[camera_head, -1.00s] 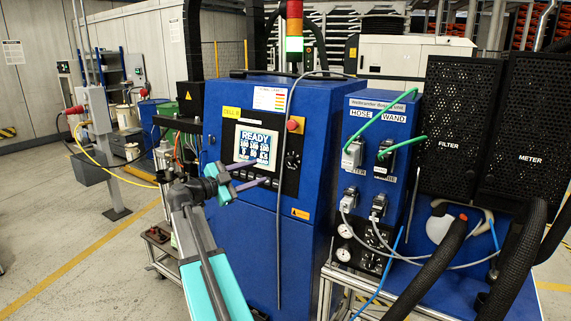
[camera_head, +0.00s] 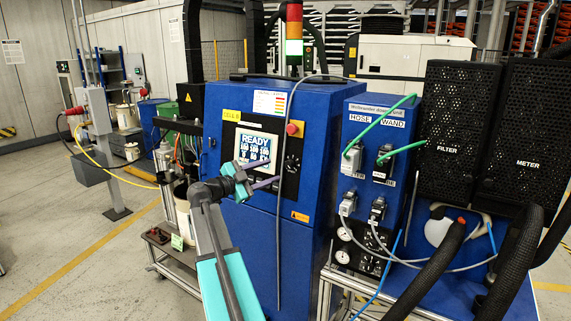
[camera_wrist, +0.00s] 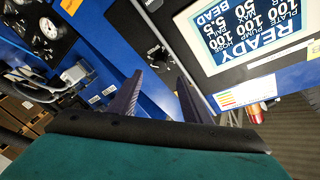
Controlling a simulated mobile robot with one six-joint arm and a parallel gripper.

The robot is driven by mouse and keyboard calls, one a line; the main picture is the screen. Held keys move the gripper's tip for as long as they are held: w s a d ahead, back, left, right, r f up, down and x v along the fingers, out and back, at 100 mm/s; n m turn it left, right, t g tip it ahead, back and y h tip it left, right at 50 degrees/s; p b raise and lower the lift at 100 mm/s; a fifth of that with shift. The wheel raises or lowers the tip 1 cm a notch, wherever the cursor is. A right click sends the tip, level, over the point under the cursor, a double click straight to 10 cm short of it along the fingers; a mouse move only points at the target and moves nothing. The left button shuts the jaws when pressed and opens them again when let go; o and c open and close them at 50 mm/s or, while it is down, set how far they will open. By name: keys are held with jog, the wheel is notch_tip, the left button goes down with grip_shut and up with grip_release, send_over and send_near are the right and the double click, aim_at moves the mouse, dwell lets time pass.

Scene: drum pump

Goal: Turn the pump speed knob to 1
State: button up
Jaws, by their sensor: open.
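The speed knob is most likely the black rotary knob (camera_head: 292,163) on the dark panel of the blue cabinet, right of the lit screen (camera_head: 259,148). In the wrist view the knob (camera_wrist: 157,56) has pale scale marks around it; its exact setting is too small to read. My gripper (camera_head: 273,171) is open, its purple fingers pointing at the panel just left of the knob in the head view. In the wrist view my gripper (camera_wrist: 159,77) has the knob beyond and roughly between its two fingertips. The fingers look apart from it.
A red button (camera_head: 292,129) sits above the knob. A grey cable (camera_head: 280,230) hangs down the cabinet front close to the knob. The blue hose unit (camera_head: 375,150) with connectors stands to the right, with thick black hoses (camera_head: 430,270) in front. Floor at left is open.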

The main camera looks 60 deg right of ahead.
aim_at(288, 165)
jog(key=p+x, duration=0.3)
jog(key=x, duration=0.5)
jog(key=c, duration=1)
